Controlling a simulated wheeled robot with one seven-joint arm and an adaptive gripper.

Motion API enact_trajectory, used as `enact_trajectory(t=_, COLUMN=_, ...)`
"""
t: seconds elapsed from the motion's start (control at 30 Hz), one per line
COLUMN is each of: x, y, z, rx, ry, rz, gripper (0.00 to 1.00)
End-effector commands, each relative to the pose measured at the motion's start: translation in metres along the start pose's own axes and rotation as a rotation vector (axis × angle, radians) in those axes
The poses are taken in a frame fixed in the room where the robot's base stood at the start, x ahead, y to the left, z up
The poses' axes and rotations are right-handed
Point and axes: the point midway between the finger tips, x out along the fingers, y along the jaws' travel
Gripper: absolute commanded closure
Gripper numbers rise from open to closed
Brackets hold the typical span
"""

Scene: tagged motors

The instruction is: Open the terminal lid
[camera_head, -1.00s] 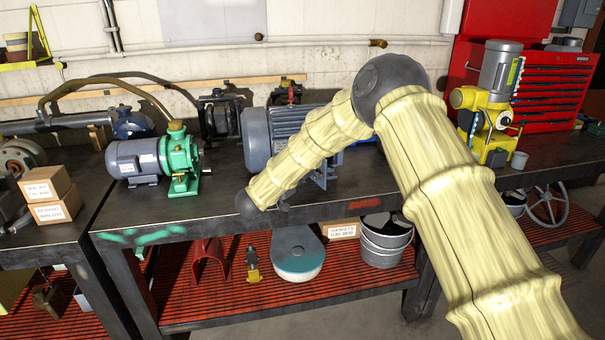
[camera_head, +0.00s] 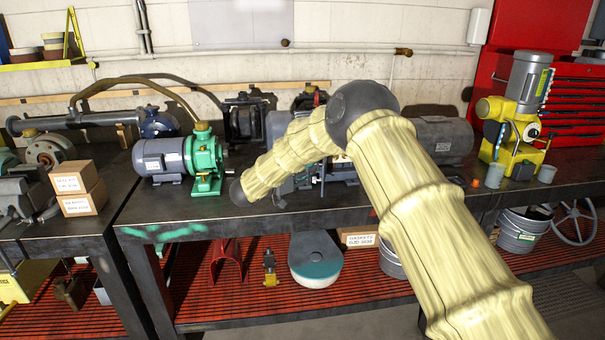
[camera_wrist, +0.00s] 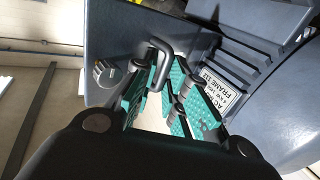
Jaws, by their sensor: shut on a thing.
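In the wrist view my gripper (camera_wrist: 160,78) has its teal-padded fingers closed on a dark, loop-shaped handle (camera_wrist: 166,50). The handle stands on a smooth blue-grey box face (camera_wrist: 115,40), which looks like the terminal lid. How far the lid is raised cannot be told. The finned grey motor body (camera_wrist: 245,52) with a white label (camera_wrist: 222,85) lies to the right of the fingers. In the head view my arm covers most of this motor (camera_head: 279,128), and the fingers and lid cannot be made out there.
A green pump with a grey motor (camera_head: 165,160) stands left of my arm on the dark bench (camera_head: 345,203). A dark grey motor (camera_head: 442,140) and a yellow machine (camera_head: 513,125) stand to the right. Two cardboard boxes (camera_head: 80,190) are at the far left. The bench's front strip is mostly clear.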

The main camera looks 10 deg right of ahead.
Motion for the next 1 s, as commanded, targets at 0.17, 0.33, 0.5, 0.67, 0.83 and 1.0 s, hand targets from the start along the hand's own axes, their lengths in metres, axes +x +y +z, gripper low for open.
enact_trajectory(t=0.17, x=0.017, y=-0.002, z=-0.017, rx=0.020, ry=0.016, rz=0.013, gripper=1.00)
enact_trajectory(t=0.33, x=0.017, y=-0.002, z=-0.017, rx=0.020, ry=0.015, rz=0.012, gripper=1.00)
enact_trajectory(t=0.5, x=0.016, y=-0.002, z=-0.016, rx=0.021, ry=0.015, rz=0.012, gripper=0.70)
enact_trajectory(t=0.67, x=0.009, y=-0.005, z=-0.015, rx=0.020, ry=0.014, rz=0.005, gripper=0.61)
enact_trajectory(t=0.83, x=0.005, y=-0.007, z=-0.014, rx=0.019, ry=0.014, rz=0.001, gripper=0.70)
enact_trajectory(t=1.0, x=0.008, y=-0.005, z=-0.013, rx=0.018, ry=0.014, rz=0.005, gripper=0.70)
